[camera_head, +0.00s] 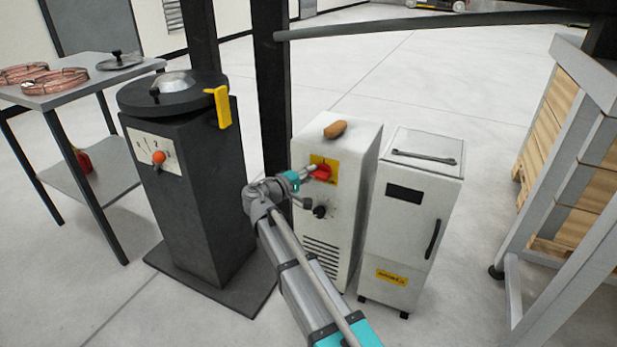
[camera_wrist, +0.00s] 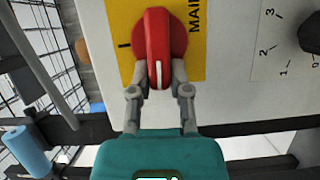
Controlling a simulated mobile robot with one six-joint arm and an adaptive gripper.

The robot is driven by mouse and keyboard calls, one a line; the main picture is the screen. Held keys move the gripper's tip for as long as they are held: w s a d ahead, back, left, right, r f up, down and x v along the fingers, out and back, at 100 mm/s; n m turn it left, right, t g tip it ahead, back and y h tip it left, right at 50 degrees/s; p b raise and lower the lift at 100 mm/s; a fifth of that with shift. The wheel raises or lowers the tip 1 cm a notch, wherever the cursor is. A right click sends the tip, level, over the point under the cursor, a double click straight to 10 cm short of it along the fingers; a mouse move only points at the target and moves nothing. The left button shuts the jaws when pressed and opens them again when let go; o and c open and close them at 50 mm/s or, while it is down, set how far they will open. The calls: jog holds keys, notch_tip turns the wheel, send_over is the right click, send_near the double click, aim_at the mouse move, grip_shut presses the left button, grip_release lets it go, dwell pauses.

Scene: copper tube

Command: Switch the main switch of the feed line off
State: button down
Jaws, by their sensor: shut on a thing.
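The main switch (camera_head: 322,171) is a red rotary handle on a yellow plate (camera_head: 333,163) on the front of a white cabinet (camera_head: 357,190). In the wrist view the red handle (camera_wrist: 166,38) has a white line at its lower end, and the plate (camera_wrist: 196,62) bears "MAIN" and an "I" mark at the left. The line points down in that picture, not at the "I". My gripper (camera_head: 306,174) reaches the switch from the left. In the wrist view my gripper's fingers (camera_wrist: 160,76) are closed on both sides of the handle's lower end.
Below the switch is a black dial (camera_head: 320,211) with numbers. A brown object (camera_head: 335,129) lies on the cabinet. A second white unit (camera_head: 408,225) stands at the right, a dark pedestal (camera_head: 200,200) at the left. A table (camera_head: 95,90) holds copper coils; a rack (camera_head: 570,130) stands far right.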

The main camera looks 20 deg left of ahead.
jog(key=shift+w+n, duration=0.35)
jog(key=shift+n, duration=0.05)
jog(key=c, duration=0.6)
grip_release()
jog(key=shift+d, duration=0.1)
jog(key=shift+f, duration=0.1)
jog(key=shift+s, duration=0.25)
jog(key=shift+s+a, duration=0.25)
jog(key=shift+s, duration=0.2)
jog(key=v, duration=1)
jog(key=shift+s+a+f, duration=0.15)
jog(key=shift+s+a, duration=0.1)
